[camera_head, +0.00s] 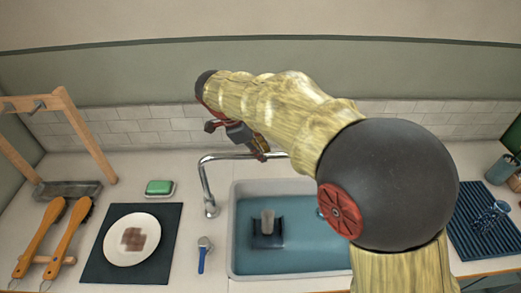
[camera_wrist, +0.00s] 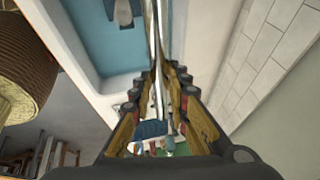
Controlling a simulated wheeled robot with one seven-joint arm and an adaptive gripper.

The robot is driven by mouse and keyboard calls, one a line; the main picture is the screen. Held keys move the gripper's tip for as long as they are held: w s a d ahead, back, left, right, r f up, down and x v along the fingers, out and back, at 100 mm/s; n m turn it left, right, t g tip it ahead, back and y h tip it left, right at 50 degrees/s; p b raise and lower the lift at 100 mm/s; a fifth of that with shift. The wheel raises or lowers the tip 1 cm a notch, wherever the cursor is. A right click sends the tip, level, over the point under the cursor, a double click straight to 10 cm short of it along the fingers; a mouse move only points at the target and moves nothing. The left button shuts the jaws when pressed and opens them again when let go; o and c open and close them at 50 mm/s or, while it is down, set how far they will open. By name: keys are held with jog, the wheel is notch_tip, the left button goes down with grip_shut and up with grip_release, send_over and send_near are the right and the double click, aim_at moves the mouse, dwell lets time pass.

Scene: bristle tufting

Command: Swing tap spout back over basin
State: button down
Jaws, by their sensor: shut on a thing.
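The chrome tap spout (camera_head: 222,157) rises from its base behind the left back corner of the basin (camera_head: 233,240). It bends and runs right, with its far end showing over the basin's back edge in the head view. My gripper (camera_head: 261,154) is shut on the horizontal part of the spout. In the wrist view the spout (camera_wrist: 155,40) runs between the fingertips of my gripper (camera_wrist: 163,76). The basin (camera_wrist: 93,62) also shows there at upper left. My fingers and arm hide part of the spout.
A grey cup (camera_head: 267,221) stands in the blue basin. To the left are a plate (camera_head: 131,251) on a dark mat, a green sponge (camera_head: 159,187), brushes (camera_head: 69,238) and a wooden rack (camera_head: 75,125). A ribbed blue mat (camera_head: 480,240) lies right.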

jog(key=shift+s, duration=0.1)
jog(key=c, duration=1.7)
grip_release()
jog(key=shift+c, duration=0.2)
jog(key=shift+a+r, duration=0.1)
jog(key=v, duration=1.1)
jog(key=shift+s+a+r, duration=0.15)
jog(key=shift+r, duration=0.2)
